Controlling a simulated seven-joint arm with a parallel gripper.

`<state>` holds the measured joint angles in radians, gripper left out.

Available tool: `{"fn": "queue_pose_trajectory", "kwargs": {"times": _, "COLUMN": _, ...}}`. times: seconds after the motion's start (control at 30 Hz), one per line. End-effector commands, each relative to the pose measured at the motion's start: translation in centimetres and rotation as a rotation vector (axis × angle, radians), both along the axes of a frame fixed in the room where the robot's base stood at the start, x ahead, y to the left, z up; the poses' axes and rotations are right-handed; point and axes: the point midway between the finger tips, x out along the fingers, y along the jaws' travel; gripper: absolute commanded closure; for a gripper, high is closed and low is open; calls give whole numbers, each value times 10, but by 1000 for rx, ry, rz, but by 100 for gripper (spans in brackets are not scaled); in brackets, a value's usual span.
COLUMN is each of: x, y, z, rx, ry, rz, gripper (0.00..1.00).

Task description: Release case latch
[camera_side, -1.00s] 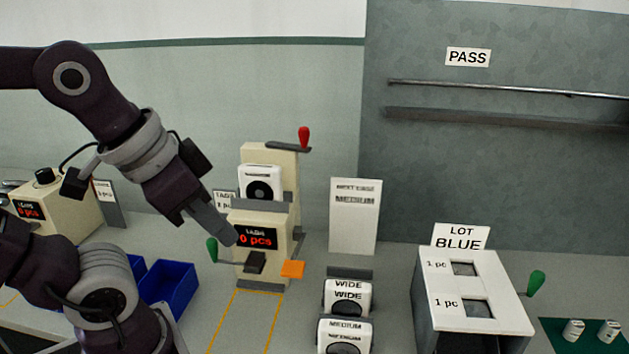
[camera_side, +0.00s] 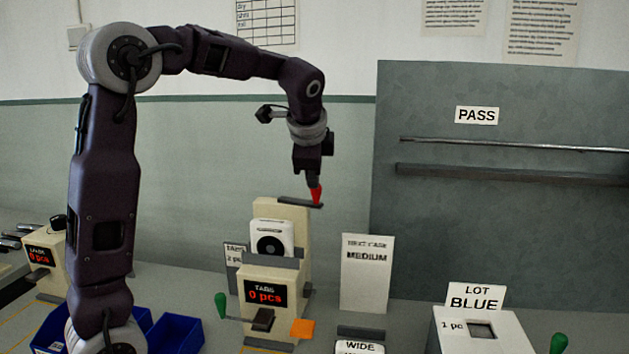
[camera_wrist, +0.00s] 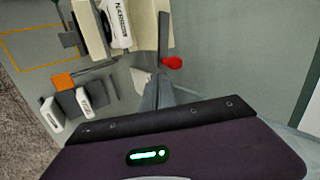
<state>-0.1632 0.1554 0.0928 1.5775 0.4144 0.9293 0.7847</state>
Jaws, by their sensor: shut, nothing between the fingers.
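The tabs machine (camera_side: 265,293) is cream, with a red "0 pcs" display. A white case (camera_side: 272,239) with a black disc stands upright in it, also seen in the wrist view (camera_wrist: 115,24). On top of the machine is a dark lever bar (camera_side: 296,203) with a red knob (camera_side: 316,196), which may be the latch. My gripper (camera_side: 313,181) is shut and points down at the red knob, its tip overlapping the knob's top in the side view. In the wrist view my shut fingers (camera_wrist: 157,90) lie below the red knob (camera_wrist: 174,62); contact cannot be told.
Blue bins (camera_side: 175,335) lie to the left.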

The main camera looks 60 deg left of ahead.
Motion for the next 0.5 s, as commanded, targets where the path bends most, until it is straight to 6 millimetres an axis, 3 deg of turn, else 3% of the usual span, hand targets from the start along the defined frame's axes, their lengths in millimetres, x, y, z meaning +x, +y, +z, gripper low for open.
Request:
{"fn": "queue_pose_trajectory", "kwargs": {"times": 0.03, "x": 3, "y": 5, "z": -9, "rx": -2, "ry": 4, "rz": 3, "gripper": 100}}
{"fn": "queue_pose_trajectory", "kwargs": {"times": 0.2, "x": 19, "y": 24, "z": -18, "rx": 0, "ry": 1, "rz": 2, "gripper": 100}}
{"fn": "queue_pose_trajectory", "kwargs": {"times": 0.5, "x": 27, "y": 32, "z": -22, "rx": -1, "ry": -1, "rz": 0, "gripper": 100}}
